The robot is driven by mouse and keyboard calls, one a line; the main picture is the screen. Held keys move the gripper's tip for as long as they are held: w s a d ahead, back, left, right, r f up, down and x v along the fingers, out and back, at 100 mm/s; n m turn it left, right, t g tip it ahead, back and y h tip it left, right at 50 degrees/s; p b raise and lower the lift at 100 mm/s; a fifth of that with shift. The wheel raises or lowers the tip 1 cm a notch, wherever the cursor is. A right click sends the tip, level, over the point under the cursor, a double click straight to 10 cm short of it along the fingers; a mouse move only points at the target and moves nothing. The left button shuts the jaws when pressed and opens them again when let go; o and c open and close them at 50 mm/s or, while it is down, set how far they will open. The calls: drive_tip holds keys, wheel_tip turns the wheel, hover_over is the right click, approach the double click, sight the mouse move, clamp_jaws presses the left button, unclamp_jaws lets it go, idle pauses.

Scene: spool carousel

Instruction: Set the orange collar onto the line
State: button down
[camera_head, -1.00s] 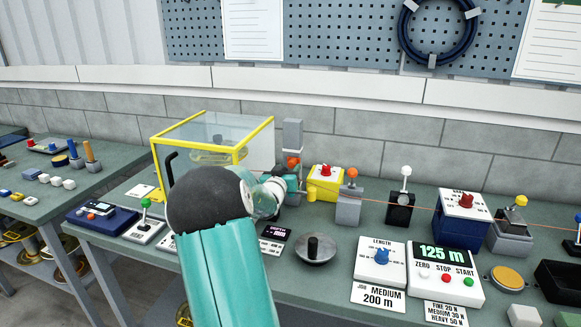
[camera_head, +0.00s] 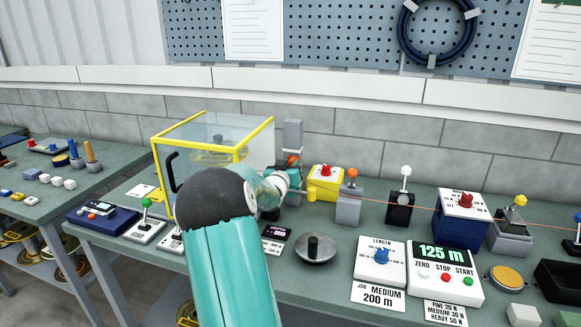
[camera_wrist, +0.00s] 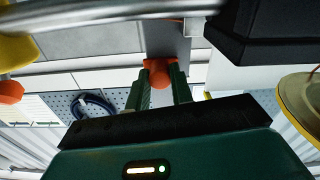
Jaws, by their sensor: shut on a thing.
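The orange collar (camera_wrist: 158,72) is between the two green fingers of my gripper (camera_wrist: 159,84) in the wrist view, which are shut on it. In the head view my gripper (camera_head: 294,172) is by the tall grey post, and orange (camera_head: 293,160) shows just above it. The hold itself is partly hidden there by my wrist. The thin orange line (camera_head: 435,207) runs right from near the post, past several bench devices. I cannot tell whether the collar touches the line.
The yellow-framed clear guard (camera_head: 215,140) stands left of my wrist. A yellow box with a red knob (camera_head: 325,182) and a grey block with an orange knob (camera_head: 349,205) stand close on the right. A dark-pegged disc (camera_head: 315,250) lies in front.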

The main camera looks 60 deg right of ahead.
wheel_tip(320, 180, up, 4)
drive_tip(key=shift+r, duration=0.1)
drive_tip(key=c, duration=1.2)
unclamp_jaws()
drive_tip(key=s+a, duration=0.2)
drive_tip(key=a, duration=1.1)
drive_tip(key=shift+a, duration=0.3)
drive_tip(key=shift+s+a, duration=0.1)
